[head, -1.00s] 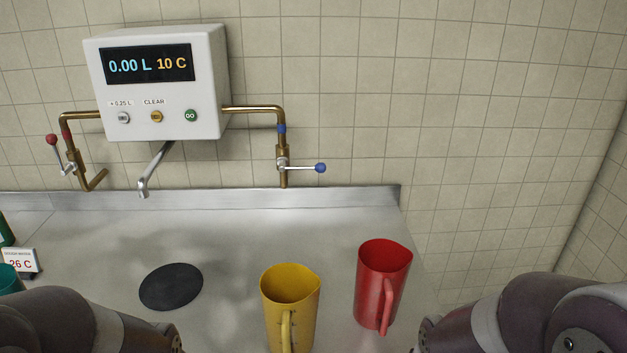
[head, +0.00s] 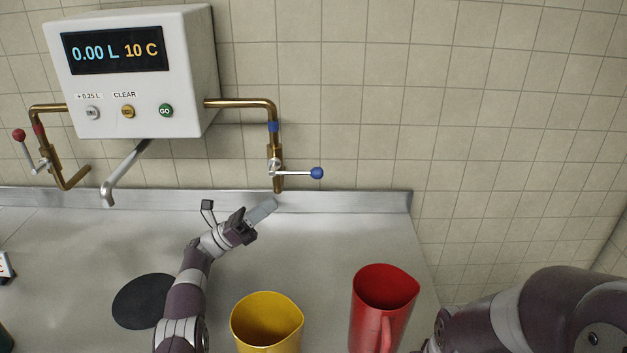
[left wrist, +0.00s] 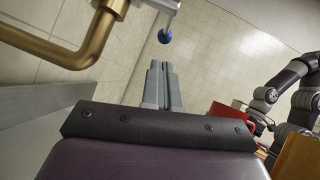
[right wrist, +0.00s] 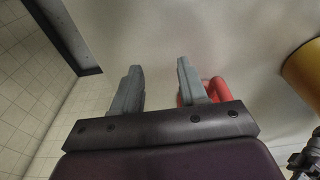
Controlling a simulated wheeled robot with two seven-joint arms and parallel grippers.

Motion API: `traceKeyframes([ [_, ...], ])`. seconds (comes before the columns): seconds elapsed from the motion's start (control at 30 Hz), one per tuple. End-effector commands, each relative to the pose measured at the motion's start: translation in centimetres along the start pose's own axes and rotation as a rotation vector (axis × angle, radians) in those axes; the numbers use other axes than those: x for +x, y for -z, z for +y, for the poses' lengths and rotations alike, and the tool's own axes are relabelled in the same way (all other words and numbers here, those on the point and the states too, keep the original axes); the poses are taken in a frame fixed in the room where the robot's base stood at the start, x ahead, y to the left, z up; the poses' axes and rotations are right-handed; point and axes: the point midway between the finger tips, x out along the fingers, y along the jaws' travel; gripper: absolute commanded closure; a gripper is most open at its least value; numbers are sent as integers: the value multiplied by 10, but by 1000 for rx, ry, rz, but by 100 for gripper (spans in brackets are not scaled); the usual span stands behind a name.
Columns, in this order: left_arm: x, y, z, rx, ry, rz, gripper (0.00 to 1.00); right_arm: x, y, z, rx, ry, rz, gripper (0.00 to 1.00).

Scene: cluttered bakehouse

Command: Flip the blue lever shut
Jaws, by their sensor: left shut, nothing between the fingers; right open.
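The blue lever (head: 316,173) is a silver arm with a blue ball end. It sticks out to the right, level, from the valve on the right brass pipe (head: 274,150). My left gripper (head: 266,209) is shut and empty, just below the lever and a little to its left, not touching it. In the left wrist view the blue ball (left wrist: 165,36) shows above and beyond the closed fingertips (left wrist: 161,66). My right gripper (right wrist: 158,72) is open and empty; in the head view only its arm shows.
A white control box (head: 135,75) hangs on the tiled wall, with a red-knobbed lever (head: 20,136) at its left and a spout (head: 124,172) below. A yellow jug (head: 267,322) and a red jug (head: 384,305) stand on the counter in front. A black disc (head: 142,301) lies at left.

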Motion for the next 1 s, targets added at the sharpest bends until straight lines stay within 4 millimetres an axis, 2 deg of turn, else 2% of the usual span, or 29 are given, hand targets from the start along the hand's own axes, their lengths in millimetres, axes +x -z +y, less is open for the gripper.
traceKeyframes([
  [0.1, -6, 9, -11, 46, 50, 23, 100, 0, 0, 0, 0, 0, 0, 57],
  [0.43, 0, 8, -12, 45, 51, 22, 100, -3, 0, 0, 0, 0, 0, 57],
  [0.57, 20, 7, -14, 43, 52, 22, 100, -14, 2, 0, 0, 0, 0, 57],
  [0.8, 66, 8, -16, 43, 51, 21, 100, -28, 3, 0, 0, 0, 0, 57],
  [1.0, 90, 10, -16, 43, 49, 20, 100, -31, 4, 0, 0, 0, 0, 57],
])
